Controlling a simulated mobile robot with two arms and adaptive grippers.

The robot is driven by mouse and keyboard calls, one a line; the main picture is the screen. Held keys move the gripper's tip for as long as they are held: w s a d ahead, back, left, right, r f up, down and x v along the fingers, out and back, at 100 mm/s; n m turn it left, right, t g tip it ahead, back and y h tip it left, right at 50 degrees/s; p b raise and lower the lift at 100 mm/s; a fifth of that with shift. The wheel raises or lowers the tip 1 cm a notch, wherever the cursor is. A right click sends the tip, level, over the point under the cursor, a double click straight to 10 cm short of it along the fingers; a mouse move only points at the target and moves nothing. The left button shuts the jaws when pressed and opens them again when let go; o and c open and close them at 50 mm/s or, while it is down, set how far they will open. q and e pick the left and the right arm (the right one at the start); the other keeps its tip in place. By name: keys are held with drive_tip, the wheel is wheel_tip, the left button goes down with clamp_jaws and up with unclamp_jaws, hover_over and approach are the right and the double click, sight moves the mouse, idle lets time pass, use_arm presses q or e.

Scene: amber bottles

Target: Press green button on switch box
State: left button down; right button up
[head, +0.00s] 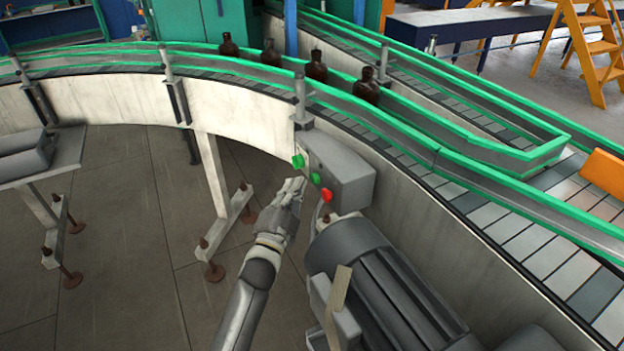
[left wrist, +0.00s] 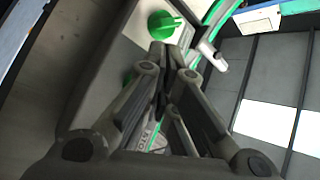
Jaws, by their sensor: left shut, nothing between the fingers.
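The grey switch box (head: 345,172) is mounted on the conveyor's side wall. Its face carries a green knob (head: 298,161), a green button (head: 316,178) and a red button (head: 327,195). My left gripper (head: 297,184) is shut and empty, its tips just left of the box face near the green button. I cannot tell if they touch it. In the left wrist view the green knob (left wrist: 163,25) shows above the fingertips (left wrist: 168,52), and the fingers hide much of the box face. My right gripper is not in view.
A large grey motor (head: 385,285) stands right of my left arm, below the box. The curved conveyor (head: 240,108) carries several amber bottles (head: 316,68). Its support leg (head: 212,175) stands left of the gripper. Open floor (head: 130,240) lies at the left.

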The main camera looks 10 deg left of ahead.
use_arm(q)
drive_tip(key=shift+d, duration=0.15)
drive_tip(key=shift+w+d, duration=0.25)
drive_tip(key=shift+w+d+b, duration=0.25)
drive_tip(key=shift+d+b, duration=0.15)
drive_tip(key=shift+b, duration=0.1)
idle(0.7)
drive_tip(key=shift+a, duration=0.1)
drive_tip(key=shift+s+a+p, duration=0.5)
drive_tip(key=shift+a, duration=0.15)
drive_tip(key=shift+a, duration=0.1)
drive_tip(key=s+a+p, duration=0.1)
drive_tip(key=a, duration=0.1)
drive_tip(key=s+a+p, duration=0.1)
drive_tip(key=a, duration=0.1)
drive_tip(key=shift+s, duration=0.4)
